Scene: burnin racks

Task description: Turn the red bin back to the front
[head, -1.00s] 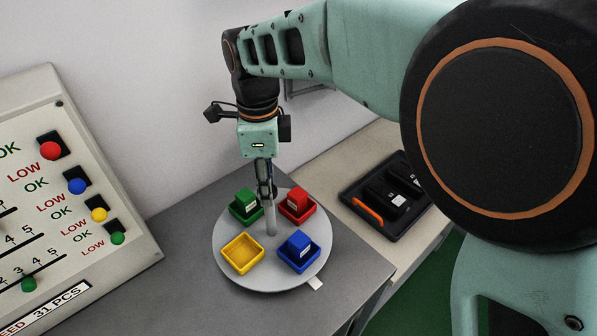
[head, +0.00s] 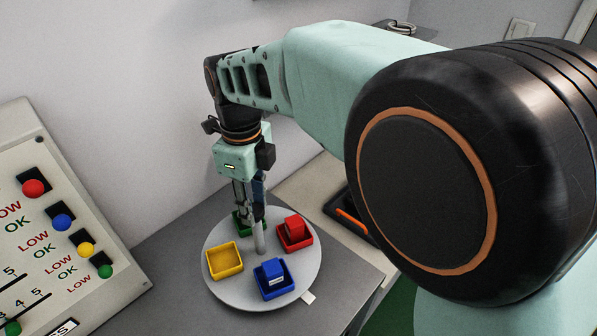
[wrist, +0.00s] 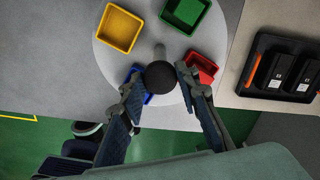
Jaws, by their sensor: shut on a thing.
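A round grey turntable (head: 228,291) carries several coloured bins around a central post (head: 260,243). The red bin (head: 297,245), with a red block in it, is on the right side; it is partly behind a finger in the wrist view (wrist: 204,66). The blue bin (head: 276,289) with a blue block is nearest the front, and the empty yellow bin (head: 224,262) is at left. The green bin (head: 238,225) is at the back, mostly hidden by my gripper (head: 252,218). My gripper points down over the post, its fingers shut on the black round knob (wrist: 160,78) at its top.
A white tab (head: 308,298) lies at the turntable's front right rim. A sloped panel (head: 110,255) with coloured knobs stands at left. A black tray (wrist: 252,88) with black items and an orange handle is right of the turntable. A wall stands behind.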

